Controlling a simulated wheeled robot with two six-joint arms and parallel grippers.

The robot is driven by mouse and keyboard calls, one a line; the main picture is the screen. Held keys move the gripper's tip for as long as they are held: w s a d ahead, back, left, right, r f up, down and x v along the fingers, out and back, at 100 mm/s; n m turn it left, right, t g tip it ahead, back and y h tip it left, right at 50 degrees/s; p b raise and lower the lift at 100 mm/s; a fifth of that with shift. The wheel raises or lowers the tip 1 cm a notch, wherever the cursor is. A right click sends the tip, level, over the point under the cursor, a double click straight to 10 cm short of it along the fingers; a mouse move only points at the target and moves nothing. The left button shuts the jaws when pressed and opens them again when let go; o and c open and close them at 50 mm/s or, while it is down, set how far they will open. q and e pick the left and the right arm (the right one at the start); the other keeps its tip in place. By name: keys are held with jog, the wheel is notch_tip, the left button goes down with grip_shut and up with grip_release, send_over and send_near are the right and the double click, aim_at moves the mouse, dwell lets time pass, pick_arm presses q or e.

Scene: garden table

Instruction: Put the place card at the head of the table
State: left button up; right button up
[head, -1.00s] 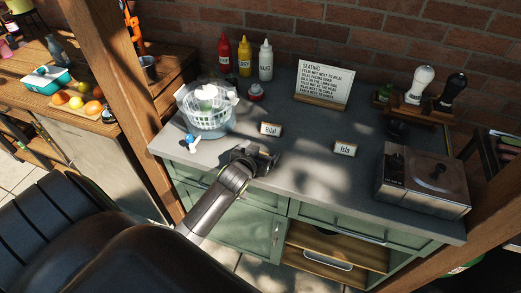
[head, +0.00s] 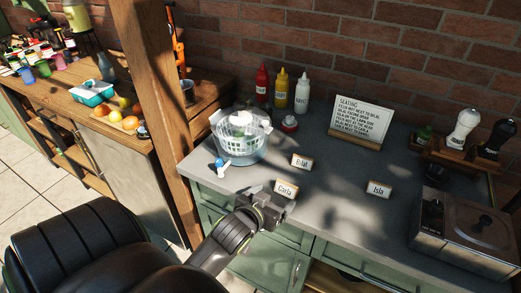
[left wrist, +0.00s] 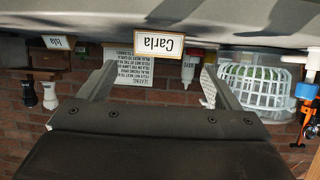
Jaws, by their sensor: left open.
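Three small wood-framed name cards stand on the grey counter: Bilal (head: 302,163), Carla (head: 286,188) nearest the front edge, and Isla (head: 379,189) to the right. A white seating sign (head: 361,122) stands behind them; its small lines are hard to read. My left gripper (head: 272,204) is open at the counter's front edge, just short of the Carla card. In the upside-down left wrist view, the Carla card (left wrist: 158,44) stands beyond and between the spread fingertips, apparently untouched, and the Isla card (left wrist: 58,43) is off to the left. My right gripper is not in view.
A salad spinner (head: 240,136) with a blue-and-white item (head: 221,165) stands left of the cards. Sauce bottles (head: 281,90) are at the back. A metal appliance (head: 465,235) and two mills (head: 463,128) are at right. A wooden post (head: 153,90) rises at left. Counter between cards is clear.

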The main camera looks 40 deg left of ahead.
pick_arm(q)
jog(key=v, duration=0.6)
jog(key=shift+s+b, duration=0.35)
jog(key=shift+b, duration=0.1)
jog(key=shift+r, duration=0.15)
notch_tip(320, 180, down, 20)
jog(key=a+g, duration=0.1)
jog(key=g, duration=0.3)
jog(key=s+f+g, duration=0.1)
jog(key=s+f, duration=0.4)
jog(key=f, duration=0.3)
jog(key=s+f+m+g, duration=0.1)
jog(key=s+f+g, duration=0.1)
jog(key=s+f, duration=0.3)
jog(key=s+f+g+h, duration=0.1)
jog(key=s+f, duration=0.4)
jog(key=f, duration=0.5)
jog(key=shift+f+g, duration=0.3)
jog(key=shift+g, duration=0.2)
jog(key=shift+o, duration=0.4)
jog(key=s+f+g, duration=0.1)
jog(key=s+f, duration=0.3)
jog(key=s, duration=0.3)
jog(key=s+f+g, duration=0.2)
jog(key=s+f, duration=0.1)
jog(key=s, duration=0.5)
jog(key=shift+s+d+f+m+h, duration=0.15)
jog(key=shift+d+f+m+h, duration=0.15)
jog(key=shift+d+f, duration=0.15)
